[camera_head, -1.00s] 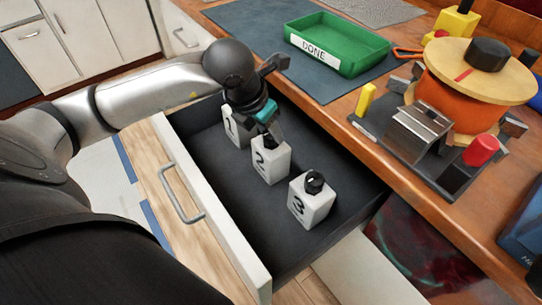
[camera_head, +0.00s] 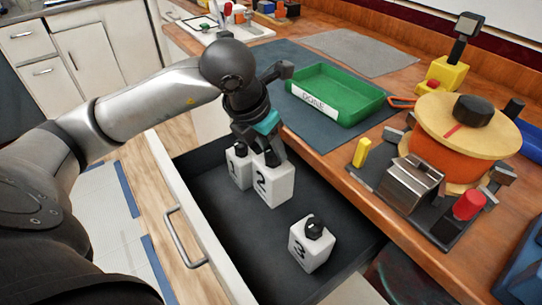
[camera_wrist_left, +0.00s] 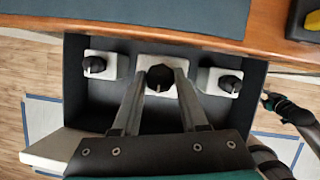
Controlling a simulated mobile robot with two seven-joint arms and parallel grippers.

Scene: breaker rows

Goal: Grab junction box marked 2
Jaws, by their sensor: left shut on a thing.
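Junction box 2 (camera_head: 273,187) is a white block with a black knob on top. My left gripper (camera_head: 272,156) is shut on its knob from above and holds it a little above the drawer floor. In the left wrist view box 2 (camera_wrist_left: 147,64) sits between the fingers. Box 1 (camera_head: 237,172) stands just behind it, and box 3 (camera_head: 310,251) stands apart, nearer, in the drawer (camera_head: 222,220). My right gripper (camera_wrist_left: 267,98) shows small at the right edge of the left wrist view; its jaws are unclear.
A green tray marked DONE (camera_head: 335,95) stands on a blue-grey mat (camera_head: 300,62) on the wooden counter. Right of it is a dark panel with an orange drum (camera_head: 450,150), a metal block (camera_head: 411,183) and a red knob. The drawer walls surround the boxes.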

